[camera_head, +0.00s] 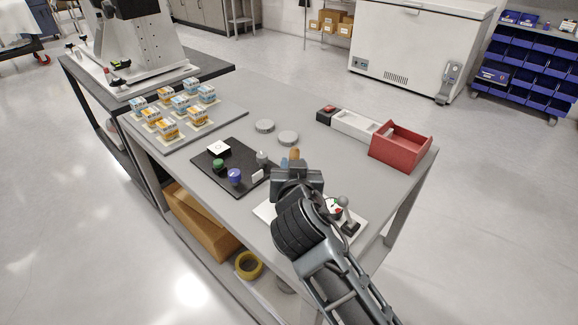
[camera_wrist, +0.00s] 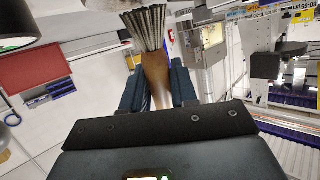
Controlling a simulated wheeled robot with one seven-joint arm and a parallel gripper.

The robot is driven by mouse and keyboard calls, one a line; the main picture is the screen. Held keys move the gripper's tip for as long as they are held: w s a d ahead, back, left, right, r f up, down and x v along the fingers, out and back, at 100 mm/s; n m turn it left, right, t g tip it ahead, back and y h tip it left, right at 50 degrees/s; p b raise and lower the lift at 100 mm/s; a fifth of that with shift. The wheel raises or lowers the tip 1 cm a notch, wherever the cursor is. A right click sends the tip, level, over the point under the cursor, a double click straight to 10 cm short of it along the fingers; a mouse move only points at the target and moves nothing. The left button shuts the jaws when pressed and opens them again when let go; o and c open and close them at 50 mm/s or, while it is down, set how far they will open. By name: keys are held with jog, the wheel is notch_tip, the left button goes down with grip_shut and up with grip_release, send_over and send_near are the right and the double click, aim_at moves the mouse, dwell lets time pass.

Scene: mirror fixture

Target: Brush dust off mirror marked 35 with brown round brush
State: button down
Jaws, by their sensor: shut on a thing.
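My gripper (camera_wrist: 158,88) is shut on a brush, gripping its brown handle (camera_wrist: 154,72); its grey bristles (camera_wrist: 147,27) point away from the jaws. In the head view my gripper (camera_head: 291,165) is above the near side of the grey table, with a bit of the brown brush (camera_head: 294,154) showing at its tip. Several small orange-and-white and blue-and-white blocks (camera_head: 168,130) stand on a grey board at the table's left. Their markings are too small to read, so I cannot pick out a mirror marked 35.
A black mat (camera_head: 215,168) with coloured knobs lies left of my gripper. Two grey discs (camera_head: 265,126) lie behind it. A white panel with a joystick (camera_head: 346,203) is partly behind my arm. A red open box (camera_head: 401,147) and white tray (camera_head: 355,125) stand at right.

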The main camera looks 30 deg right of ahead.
jog(key=shift+s+d, duration=0.1)
jog(key=shift+d, duration=0.1)
jog(key=shift+s+d, duration=0.35)
jog(key=shift+d, duration=0.35)
jog(key=shift+r+p, duration=0.15)
jog(key=shift+p, duration=0.2)
notch_tip(320, 180, up, 7)
jog(key=p, duration=0.4)
jog(key=shift+p, duration=0.4)
